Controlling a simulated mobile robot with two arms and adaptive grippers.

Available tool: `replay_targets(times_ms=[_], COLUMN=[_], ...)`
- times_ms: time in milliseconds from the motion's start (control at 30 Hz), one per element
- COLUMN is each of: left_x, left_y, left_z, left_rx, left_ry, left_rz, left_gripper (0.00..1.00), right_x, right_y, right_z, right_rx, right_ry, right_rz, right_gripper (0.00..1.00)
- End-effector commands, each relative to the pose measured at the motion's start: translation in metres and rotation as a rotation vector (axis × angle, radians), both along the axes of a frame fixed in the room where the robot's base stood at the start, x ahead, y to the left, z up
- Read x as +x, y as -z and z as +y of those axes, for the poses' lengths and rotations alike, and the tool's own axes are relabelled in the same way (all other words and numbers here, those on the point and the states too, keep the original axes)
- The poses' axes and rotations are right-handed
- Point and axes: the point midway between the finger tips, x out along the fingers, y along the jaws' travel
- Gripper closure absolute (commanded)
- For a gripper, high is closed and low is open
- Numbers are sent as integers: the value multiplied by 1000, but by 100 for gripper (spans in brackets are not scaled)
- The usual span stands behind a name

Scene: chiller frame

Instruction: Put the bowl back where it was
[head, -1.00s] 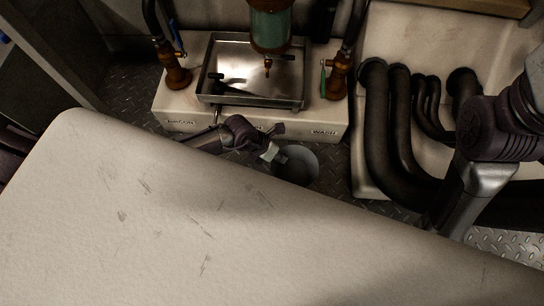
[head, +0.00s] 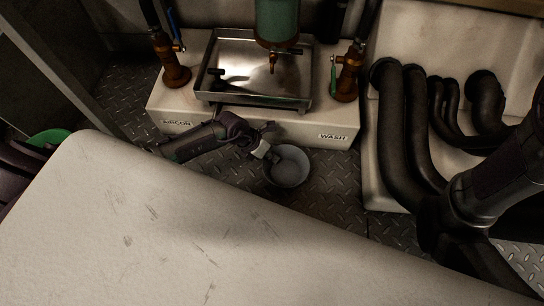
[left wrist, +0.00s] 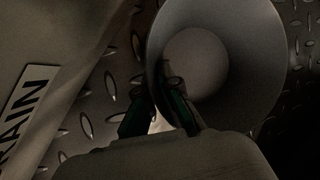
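The grey bowl (head: 292,172) is beyond the far edge of the pale counter, in front of the white plinth and above the diamond-plate floor. I cannot tell its height over the floor. My left gripper (head: 268,154) is at the bowl's left rim. In the left wrist view the bowl (left wrist: 245,60) shows its round inside, and the two fingers of my left gripper (left wrist: 158,112) straddle its near-left wall, one inside and one outside. They look shut on the rim. My right arm comes in at the right; its gripper is out of view.
The white plinth (head: 240,125) carries a metal tray (head: 215,95) under a green cylinder (head: 277,20), with rusty valves (head: 175,70) either side. Thick black pipes (head: 390,130) stand at the right. The pale counter (head: 130,220) fills the foreground. A green round thing (head: 48,137) shows at the far left.

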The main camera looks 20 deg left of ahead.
Motion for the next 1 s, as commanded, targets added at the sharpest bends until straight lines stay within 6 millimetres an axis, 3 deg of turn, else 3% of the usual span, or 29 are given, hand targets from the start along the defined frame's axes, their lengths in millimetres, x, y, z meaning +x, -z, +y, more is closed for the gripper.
replay_targets(times_ms=[133, 333, 667, 867, 1000], left_x=[0, 0, 0, -6, -13], left_y=[2, 1, -3, -33, -57], left_z=[0, 0, 0, 14, 26], left_rx=[0, 0, 0, 2, 3], left_ry=[0, 0, 0, 1, 1], left_rz=[0, 0, 0, -1, 1], left_gripper=[100, 69, 69, 69, 69], right_x=[0, 0, 0, -1, 31], right_y=[1, 1, -2, -30, -21], right_z=[0, 0, 0, 0, -1], right_rx=[0, -1, -1, 0, 4], right_ry=[0, 0, 0, 0, -2], right_rz=[0, -1, -1, -4, 92], right_gripper=[60, 60, 60, 60, 60])
